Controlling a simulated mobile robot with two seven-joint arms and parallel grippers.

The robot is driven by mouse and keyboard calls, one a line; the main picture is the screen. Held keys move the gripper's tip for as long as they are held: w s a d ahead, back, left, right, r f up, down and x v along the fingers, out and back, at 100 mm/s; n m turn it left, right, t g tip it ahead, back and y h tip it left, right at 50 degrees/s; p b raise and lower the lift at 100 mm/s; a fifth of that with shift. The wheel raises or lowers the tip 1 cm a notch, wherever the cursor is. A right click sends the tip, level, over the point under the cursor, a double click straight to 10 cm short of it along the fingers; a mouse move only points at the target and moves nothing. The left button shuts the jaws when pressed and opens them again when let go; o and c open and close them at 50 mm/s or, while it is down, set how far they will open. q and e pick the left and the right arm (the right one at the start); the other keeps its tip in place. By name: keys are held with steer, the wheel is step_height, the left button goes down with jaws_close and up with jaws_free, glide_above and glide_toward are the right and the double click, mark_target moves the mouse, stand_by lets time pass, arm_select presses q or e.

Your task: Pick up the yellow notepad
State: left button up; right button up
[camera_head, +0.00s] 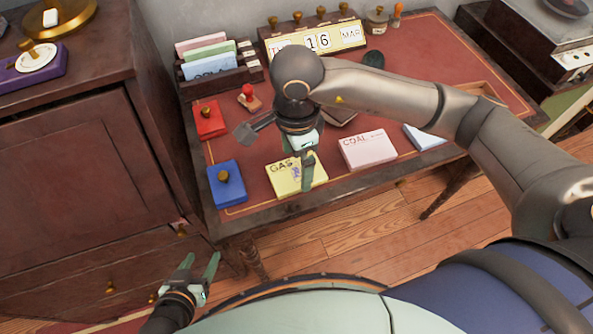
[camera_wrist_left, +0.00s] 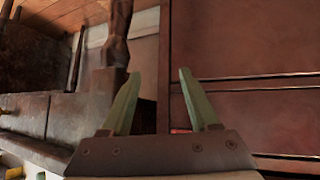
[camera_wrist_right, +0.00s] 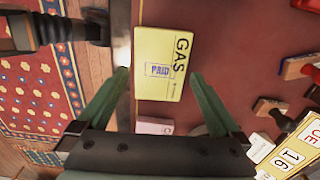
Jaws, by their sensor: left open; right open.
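The yellow notepad (camera_head: 284,182) lies flat on the desk near its front edge, with "GAS" printed on it. In the right wrist view the yellow notepad (camera_wrist_right: 165,62) shows a "PAID" stamp and lies ahead of the fingers. My right gripper (camera_head: 308,165) is open above the notepad's right side and hides part of it. In the right wrist view the two fingers (camera_wrist_right: 158,92) are spread with nothing between them. My left gripper (camera_head: 201,268) is open and empty, low in front of the desk and cabinet. It also shows open in the left wrist view (camera_wrist_left: 158,78).
A blue pad (camera_head: 226,183) lies left of the notepad and a pink "COAL" pad (camera_head: 368,150) lies right. A red pad (camera_head: 209,119), a stamp (camera_head: 249,97), a letter rack (camera_head: 222,72) and a calendar (camera_head: 316,38) stand behind. A wooden cabinet (camera_head: 70,150) is at left.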

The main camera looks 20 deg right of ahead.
mark_target(297, 174)
step_height(297, 174, down, 2)
steer(key=shift+f, duration=0.25)
steer(key=c, duration=1.1)
steer(key=shift+c, duration=0.2)
